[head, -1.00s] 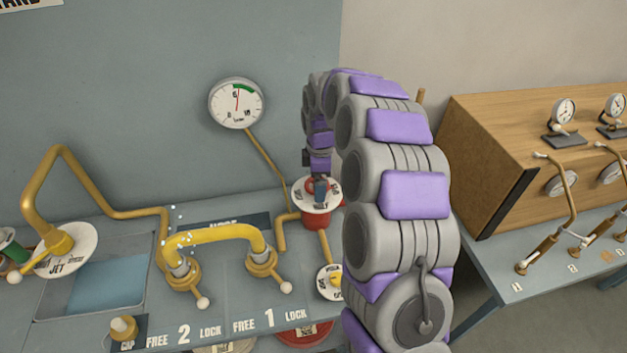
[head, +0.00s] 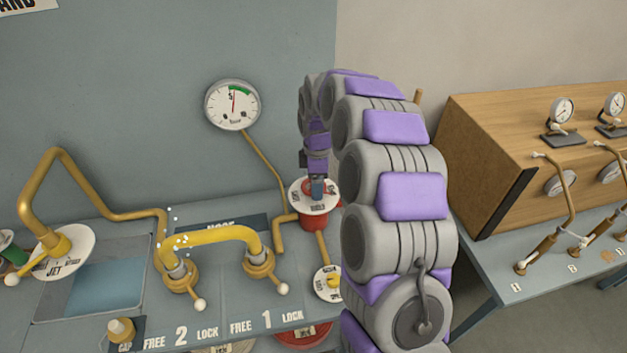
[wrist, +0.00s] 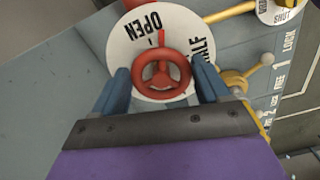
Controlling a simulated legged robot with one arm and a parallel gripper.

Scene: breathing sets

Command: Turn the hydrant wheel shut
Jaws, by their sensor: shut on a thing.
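The hydrant wheel is a small red handwheel (wrist: 160,70) on a round white dial (head: 301,203) above a red base (head: 314,222). In the wrist view the dial reads OPEN and HALF; part of its lower side is hidden. A red pointer on it stands just beside the word OPEN. My gripper (wrist: 162,82) is over the wheel, with one blue finger on each side of its rim, shut on it. In the head view my gripper (head: 317,188) comes down on the wheel from above and hides most of it.
A yellow hose pipe (head: 212,236) arches over the bench left of the dial, with small levers in front. A pressure gauge (head: 232,105) hangs on the wall behind. A smaller white dial (head: 327,284) sits in front. A wooden cabinet (head: 480,150) stands on the right table.

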